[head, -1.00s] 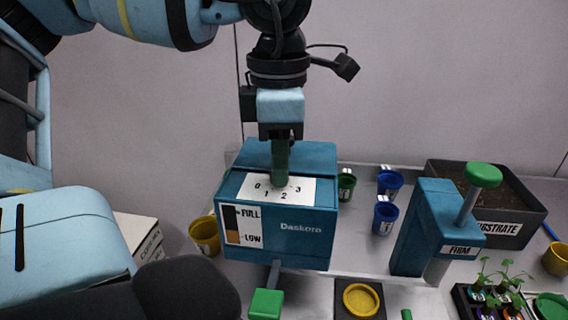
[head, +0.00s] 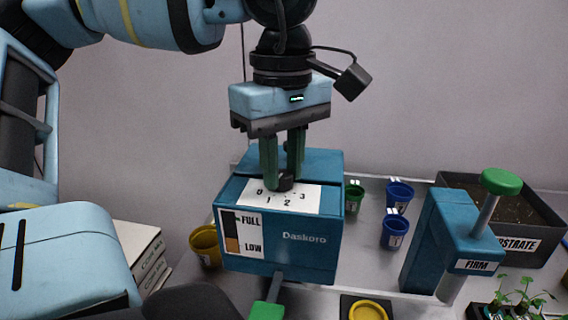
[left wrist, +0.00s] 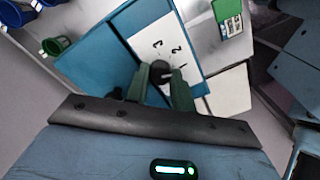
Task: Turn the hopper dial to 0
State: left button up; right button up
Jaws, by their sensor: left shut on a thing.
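The hopper (head: 282,245) is a blue box labelled Daskoro, with a white scale plate (head: 312,197) on top numbered 0 to 3. The hopper dial (head: 286,183) is a small dark knob on that plate. My left gripper (head: 280,178) points down with its green fingers closed on either side of the dial. In the left wrist view the dial (left wrist: 160,72) sits between both fingertips. A small pale mark shows on the dial, but I cannot tell surely which number it faces. The 0 is hidden in the wrist view. My right gripper is not in view.
A blue FIRM press (head: 440,240) with a green knob stands to the right, before a dark SUBSTRATE bin (head: 515,246).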

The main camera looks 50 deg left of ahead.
aim_at(283, 173)
pick_arm(q)
jog(key=m, duration=0.4)
jog(key=shift+m, duration=0.4)
jog(key=m, duration=0.4)
jog(key=shift+m, duration=0.3)
jog(key=o, duration=1)
jog(key=shift+r, duration=3.95)
